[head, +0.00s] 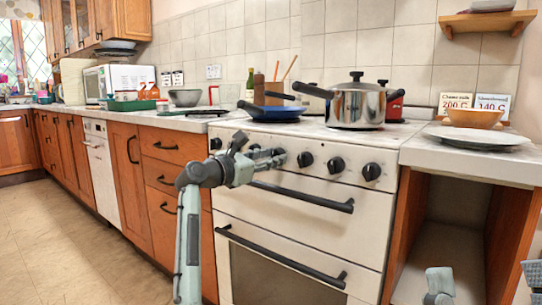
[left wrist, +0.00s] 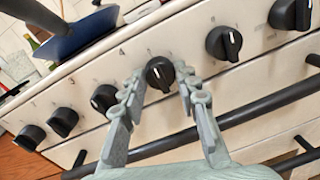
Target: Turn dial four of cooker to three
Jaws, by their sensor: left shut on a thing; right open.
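The white cooker (head: 275,208) has a row of black dials along its front panel. My left gripper (head: 274,157) reaches the panel and hides some of the dials in the head view. In the left wrist view, my left gripper (left wrist: 158,92) is shut on a black dial (left wrist: 160,73), one finger on each side. This dial is fourth from the left there and bears a white pointer mark. A printed 4 shows up and left of it; the other markings are too small to read. My right gripper (head: 485,282) shows only its fingertips, spread apart and empty, at bottom right.
Neighbouring dials stand close on both sides, at left (left wrist: 104,97) and right (left wrist: 223,43). A black oven handle (head: 300,196) runs below the panel. A steel pot (head: 357,106) and blue pan (head: 272,112) sit on the hob. The open shelf unit (head: 405,245) is at right.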

